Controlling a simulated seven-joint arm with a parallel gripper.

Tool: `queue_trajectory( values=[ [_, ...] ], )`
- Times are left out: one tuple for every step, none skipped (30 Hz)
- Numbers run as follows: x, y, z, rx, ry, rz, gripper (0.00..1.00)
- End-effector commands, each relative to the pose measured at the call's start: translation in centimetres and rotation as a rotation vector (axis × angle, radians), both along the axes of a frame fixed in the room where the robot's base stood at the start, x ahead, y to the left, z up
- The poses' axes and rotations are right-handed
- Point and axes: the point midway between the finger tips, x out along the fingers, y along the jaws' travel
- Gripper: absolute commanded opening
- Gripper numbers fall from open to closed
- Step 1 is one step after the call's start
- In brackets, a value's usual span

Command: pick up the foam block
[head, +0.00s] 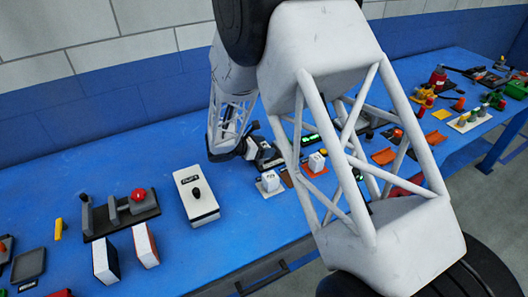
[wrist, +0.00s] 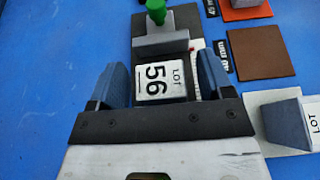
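A white block marked "LOT 56" (wrist: 163,82) lies between my fingers in the wrist view; it looks like the foam block, though its material cannot be told for sure. It sits in a dark fixture with a grey upright (wrist: 160,47) and a green knob (wrist: 156,12) beyond it. My gripper (wrist: 163,77) is open, with one blue-grey finger on each side of the block and narrow gaps. Whether the fingertips reach down beside it is unclear. In the head view my gripper (head: 240,150) is low over the blue bench, and the block there is hidden or too small to tell.
Right of the fixture are a brown square (wrist: 260,53), an orange one (wrist: 247,8) and another "LOT" block (wrist: 285,124) on a white plate, close to my gripper. A white box with a black knob (head: 196,195) stands to the left on the blue bench (head: 60,165).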

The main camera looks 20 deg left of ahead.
Motion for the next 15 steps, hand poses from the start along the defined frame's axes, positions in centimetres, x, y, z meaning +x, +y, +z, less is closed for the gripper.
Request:
queue_trajectory(
  values=[
    [0.0, 0.0, 0.0, 0.0, 0.0, 0.0, 0.65],
    [0.0, 0.0, 0.01, 0.0, 0.0, 0.0, 0.61],
    [0.0, 0.0, 0.01, 0.0, 0.0, 0.0, 0.55],
    [0.0, 0.0, 0.01, 0.0, 0.0, 0.0, 0.5],
    [-0.01, 0.01, 0.0, 0.0, 0.0, 0.0, 0.46],
    [-0.01, 0.01, 0.0, 0.0, 0.0, 0.0, 0.39],
    [-0.01, 0.01, 0.0, 0.0, 0.0, 0.0, 0.35],
    [-0.01, 0.01, 0.0, 0.0, 0.0, 0.0, 0.3],
    [-0.01, 0.01, 0.0, 0.0, 0.0, 0.0, 0.24],
    [0.0, 0.0, 0.01, 0.0, 0.0, 0.0, 0.24],
    [0.0, 0.01, 0.01, 0.0, 0.0, 0.0, 0.2],
    [0.0, 0.01, 0.01, 0.0, 0.0, 0.0, 0.2],
    [0.0, 0.01, 0.01, 0.0, 0.0, 0.0, 0.2],
    [0.0, 0.01, 0.01, 0.0, 0.0, 0.0, 0.2],
    [0.01, 0.01, 0.02, 0.0, 0.0, 0.0, 0.2]
  ],
)
